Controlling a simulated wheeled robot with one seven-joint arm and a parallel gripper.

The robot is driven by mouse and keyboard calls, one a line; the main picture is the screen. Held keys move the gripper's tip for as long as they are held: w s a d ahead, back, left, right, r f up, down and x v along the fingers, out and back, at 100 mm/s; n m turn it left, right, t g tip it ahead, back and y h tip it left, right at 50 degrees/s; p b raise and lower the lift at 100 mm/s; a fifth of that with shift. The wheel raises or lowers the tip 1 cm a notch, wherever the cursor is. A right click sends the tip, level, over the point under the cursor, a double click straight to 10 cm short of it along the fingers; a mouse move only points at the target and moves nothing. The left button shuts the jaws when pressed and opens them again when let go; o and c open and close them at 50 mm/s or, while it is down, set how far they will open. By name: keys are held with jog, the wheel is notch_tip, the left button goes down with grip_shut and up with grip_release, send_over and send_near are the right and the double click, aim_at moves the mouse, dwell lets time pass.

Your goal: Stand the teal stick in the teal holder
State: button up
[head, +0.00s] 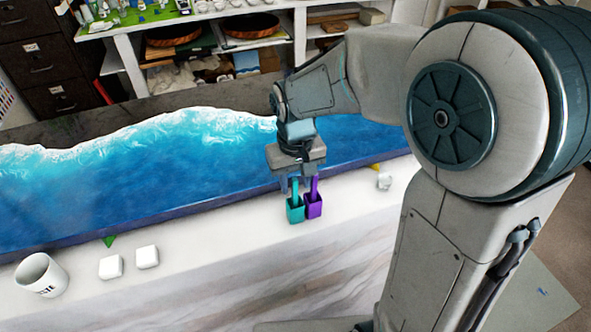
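The teal holder (295,213) is a small square cup on the white counter, in front of the blue resin panel. The teal stick (295,190) is upright, with its lower end at the mouth of the teal holder; I cannot tell how deep it sits. My gripper (296,180) points down right above the holders, around or just behind the top of the teal stick. Its fingertips are small and partly hidden, so I cannot tell whether they grip the stick.
A purple holder (314,207) with a purple stick (315,187) stands close against the teal holder's right side. Two white blocks (110,267) (147,257) and a white mug (41,275) are at the left. A white piece (385,181) lies at the right.

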notch_tip(320, 180, up, 14)
jog(key=shift+f+b, duration=0.2)
jog(key=shift+b, duration=0.15)
dwell(0.8)
jog(key=s+d+f+m+t, duration=0.3)
jog(key=s+d+f, duration=0.5)
jog(key=s+d, duration=0.4)
jog(key=shift+s, duration=0.2)
dwell(0.3)
